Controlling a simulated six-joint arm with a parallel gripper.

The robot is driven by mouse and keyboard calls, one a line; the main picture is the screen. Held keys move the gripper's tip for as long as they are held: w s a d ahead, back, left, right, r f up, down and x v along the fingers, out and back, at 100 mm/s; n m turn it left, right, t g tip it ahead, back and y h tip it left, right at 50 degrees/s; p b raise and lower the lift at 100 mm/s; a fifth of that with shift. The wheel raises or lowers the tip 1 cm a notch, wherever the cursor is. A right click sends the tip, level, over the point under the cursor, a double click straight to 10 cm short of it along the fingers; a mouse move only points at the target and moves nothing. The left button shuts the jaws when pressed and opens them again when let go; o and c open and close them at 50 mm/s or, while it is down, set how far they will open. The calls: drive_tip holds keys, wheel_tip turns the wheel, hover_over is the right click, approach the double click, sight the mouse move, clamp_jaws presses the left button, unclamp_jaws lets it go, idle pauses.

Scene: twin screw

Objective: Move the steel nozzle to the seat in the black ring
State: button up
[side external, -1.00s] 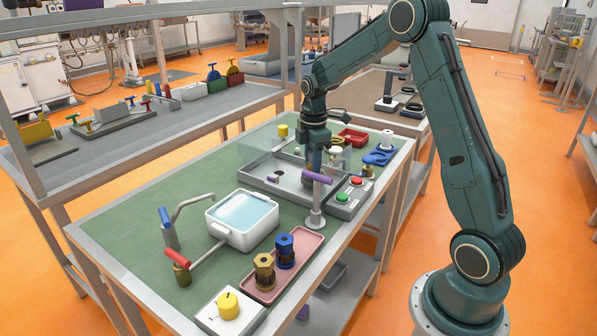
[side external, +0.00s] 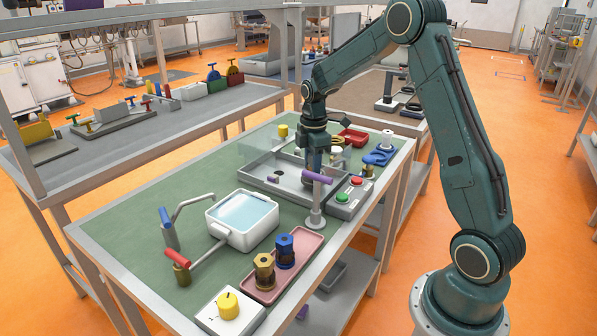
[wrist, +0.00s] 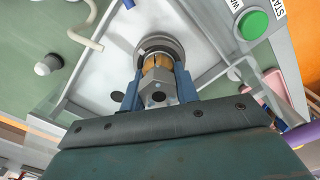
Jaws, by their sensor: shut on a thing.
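My gripper (wrist: 158,90) is shut on the steel nozzle (wrist: 160,98), which sits between the blue fingers in the wrist view. A brass-coloured part (wrist: 158,64) shows just beyond the nozzle's grey hexagonal body. Beyond it is a dark round ring (wrist: 146,45), in line with the nozzle. I cannot tell whether the nozzle touches the ring or is still apart from it. In the side view my gripper (side external: 312,178) points down over the grey tray (side external: 265,172), behind a purple-handled stand. The nozzle and ring cannot be made out clearly there.
The purple-handled stand (side external: 316,205) rises close in front of my gripper. A control box with green and red buttons (side external: 349,198) is to the right; its green button (wrist: 254,24) shows in the wrist view. A white basin (side external: 242,232) and pink tray (side external: 296,264) stand nearer.

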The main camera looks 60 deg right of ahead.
drive_tip(key=o, duration=1.7)
drive_tip(key=shift+r, duration=0.2)
drive_tip(key=shift+r, duration=3.3)
drive_tip(key=shift+r, duration=0.1)
